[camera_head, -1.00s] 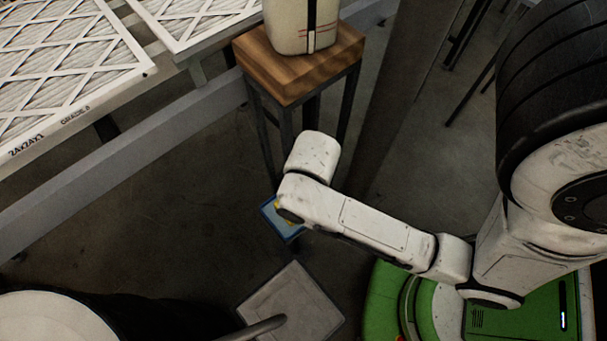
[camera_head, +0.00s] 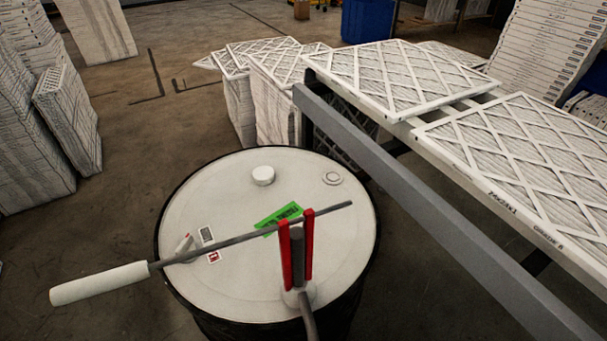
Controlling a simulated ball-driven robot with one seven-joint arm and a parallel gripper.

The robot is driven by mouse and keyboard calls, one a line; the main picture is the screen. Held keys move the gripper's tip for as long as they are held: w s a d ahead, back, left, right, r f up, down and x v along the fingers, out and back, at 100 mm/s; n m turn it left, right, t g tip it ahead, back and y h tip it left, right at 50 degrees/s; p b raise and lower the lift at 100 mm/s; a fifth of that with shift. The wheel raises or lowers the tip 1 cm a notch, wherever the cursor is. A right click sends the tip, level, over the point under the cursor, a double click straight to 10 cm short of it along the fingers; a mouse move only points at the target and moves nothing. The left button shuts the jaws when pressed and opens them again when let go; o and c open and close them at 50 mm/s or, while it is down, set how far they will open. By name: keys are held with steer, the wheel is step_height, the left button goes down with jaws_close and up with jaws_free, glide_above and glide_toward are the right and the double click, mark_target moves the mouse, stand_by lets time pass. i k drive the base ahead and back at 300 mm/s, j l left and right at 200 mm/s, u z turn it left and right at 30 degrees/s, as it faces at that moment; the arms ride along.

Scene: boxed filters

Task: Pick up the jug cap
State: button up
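A small round white cap (camera_head: 263,175), which looks like the jug cap, sits on the pale top of a drum (camera_head: 215,190), toward its far side. Nothing covers it. My gripper and arm are outside the current view, so I cannot see how the gripper stands.
A hand pump with red uprights (camera_head: 296,250) and a long white-handled lever (camera_head: 100,284) rises over the drum's near side. A green label (camera_head: 279,217) and a flat bung (camera_head: 331,178) are on the drum top. A filter-laden rack (camera_head: 440,190) stands right; filter stacks (camera_head: 35,130) stand left.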

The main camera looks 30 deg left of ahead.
mark_target(263, 176)
steer(key=k+j, duration=0.2)
steer(key=k+j+z, duration=0.1)
steer(key=j, duration=0.25)
steer(key=k+j, duration=0.15)
steer(key=j, duration=0.2)
steer(key=k+j+z, duration=0.15)
steer(key=j, duration=0.2)
steer(key=k+j, duration=0.15)
steer(key=j, duration=0.2)
steer(key=j+z, duration=0.3)
steer(key=j, duration=0.9)
steer(key=j+z, duration=0.35)
steer(key=j, duration=0.85)
steer(key=j+z, duration=0.15)
steer(key=j, duration=0.75)
steer(key=j+z, duration=0.2)
steer(key=j, duration=0.75)
steer(key=k+j+z, duration=0.15)
steer(key=j, duration=0.75)
